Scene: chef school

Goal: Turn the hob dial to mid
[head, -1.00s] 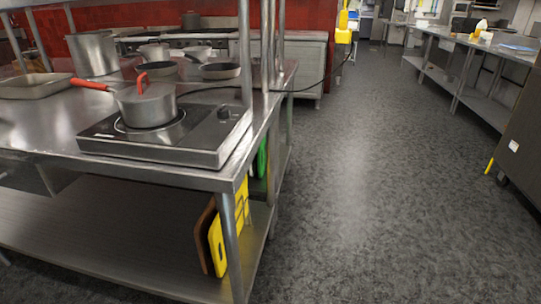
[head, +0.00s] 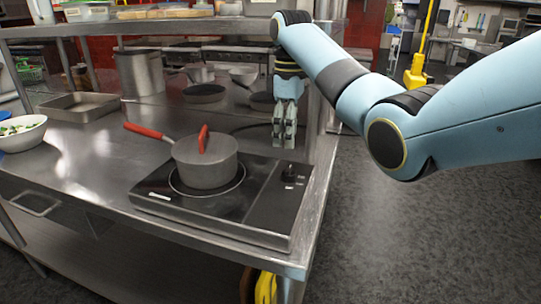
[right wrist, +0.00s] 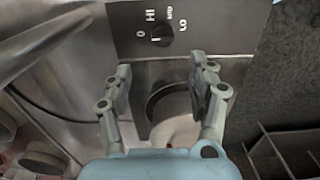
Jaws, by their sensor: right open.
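The hob (head: 262,213) lies on the steel table, a flat dark unit with a round burner. Its black dial (head: 289,170) stands at the back of the right-hand panel. In the right wrist view the dial (right wrist: 162,36) sits beyond the fingertips, ringed by white labels including 0 and HI. A light mark shows on its left side, but its exact setting is unclear. My right gripper (head: 284,146) points down above and just behind the dial, apart from it. In the right wrist view its two fingers (right wrist: 163,88) are spread and empty. My left gripper is out of view.
A grey pot (head: 205,162) with red handles stands on the burner, left of the dial. A steel post (head: 318,90) rises right of my right gripper. A tray (head: 80,107) and a salad bowl (head: 22,133) stand further left.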

